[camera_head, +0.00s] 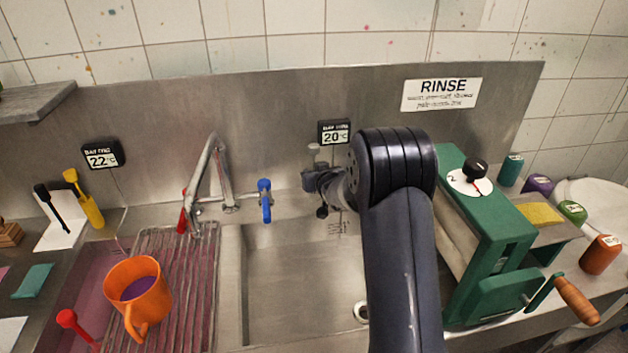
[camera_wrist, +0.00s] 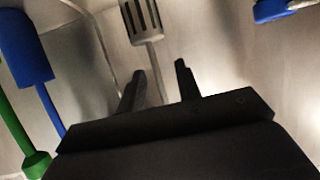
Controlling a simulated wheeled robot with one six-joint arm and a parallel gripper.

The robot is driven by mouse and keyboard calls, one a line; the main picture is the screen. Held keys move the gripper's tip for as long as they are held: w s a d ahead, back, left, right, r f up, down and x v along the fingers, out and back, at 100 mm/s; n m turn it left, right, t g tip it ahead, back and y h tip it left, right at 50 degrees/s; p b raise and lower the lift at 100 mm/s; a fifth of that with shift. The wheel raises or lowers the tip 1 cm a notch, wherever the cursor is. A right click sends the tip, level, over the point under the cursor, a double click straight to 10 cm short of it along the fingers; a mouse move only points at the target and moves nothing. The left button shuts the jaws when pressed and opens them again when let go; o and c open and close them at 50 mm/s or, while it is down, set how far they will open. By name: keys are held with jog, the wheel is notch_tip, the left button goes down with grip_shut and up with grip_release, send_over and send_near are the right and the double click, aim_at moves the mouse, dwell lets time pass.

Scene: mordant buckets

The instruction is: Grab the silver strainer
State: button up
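In the wrist view a silver slotted head (camera_wrist: 143,20) on a thin pale stem is the only thing that looks like the strainer. Its stem runs down toward the space between my fingers. My gripper (camera_wrist: 159,78) is open, its two dark fingers apart with the stem between or behind them; I cannot tell whether they touch it. In the head view my gripper (camera_head: 320,184) is near the back wall above the sink, partly hidden by my arm. I cannot make out the strainer there.
Blue (camera_wrist: 25,48) and green (camera_wrist: 36,164) handled items stand close left of my gripper in the wrist view. The head view shows a tap (camera_head: 212,165), an orange jug (camera_head: 138,293) on a rack, and a green wringer (camera_head: 490,235) at right. The sink (camera_head: 285,285) looks mostly clear.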

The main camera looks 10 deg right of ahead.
jog(key=shift+d+p+x, duration=0.2)
jog(key=shift+p+x, duration=0.35)
jog(key=shift+x, duration=1.3)
jog(key=shift+r, duration=0.15)
jog(key=shift+c, duration=0.4)
grip_shut()
